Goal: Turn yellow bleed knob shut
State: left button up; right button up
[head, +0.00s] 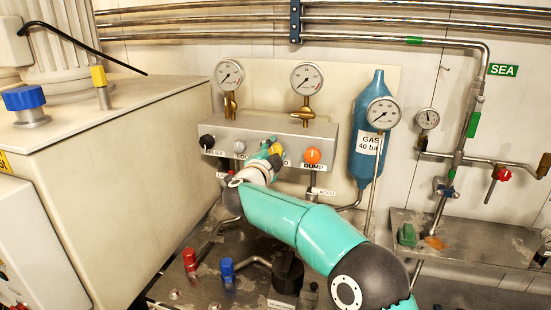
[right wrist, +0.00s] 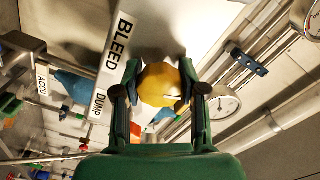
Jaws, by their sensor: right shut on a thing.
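The yellow bleed knob (head: 277,148) is on the front of the metal valve panel (head: 290,128), partly hidden by my right gripper (head: 270,156). In the right wrist view the faceted yellow knob (right wrist: 160,82) sits between the two fingers of my right gripper (right wrist: 161,92), next to a white BLEED label (right wrist: 121,40). The fingers are closed on the knob's sides. My right arm reaches up to the panel from the lower right. The knob's turn angle cannot be told. My left gripper is in neither view.
An orange DUMP knob (head: 313,156) is close right of the yellow one; a grey knob (head: 239,146) and a black knob (head: 207,141) are to the left. Two gauges stand above the panel. A blue gas bottle (head: 369,145) is on the right, a large pale cabinet (head: 120,170) on the left.

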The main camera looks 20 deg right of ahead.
jog(key=shift+d+f+m+b, duration=0.15)
jog(key=shift+m+b, duration=0.55)
jog(key=shift+m, duration=0.8)
jog(key=shift+f, duration=0.1)
jog(key=o, duration=1.2)
jog(key=shift+c, duration=0.2)
jog(key=shift+r, duration=0.2)
jog(key=shift+s+a, duration=0.35)
jog(key=shift+s, duration=0.05)
jog(key=v, duration=1.1)
